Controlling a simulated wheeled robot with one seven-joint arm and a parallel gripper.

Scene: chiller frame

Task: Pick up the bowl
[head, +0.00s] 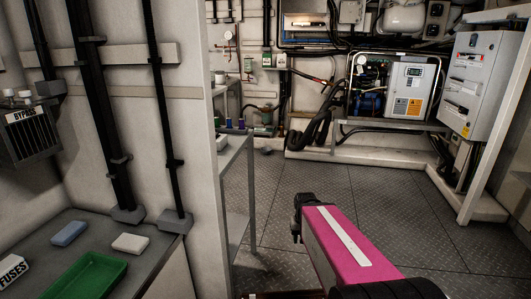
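Nothing held is visible.
At bottom left, a grey worktop (50,240) bears a green tray (92,277), a blue block (69,233), a whitish block (130,243) and a box marked FUSES (10,271). A shelf rack (236,190) stands beyond the partition (213,200). The metal floor (320,190) is largely clear.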

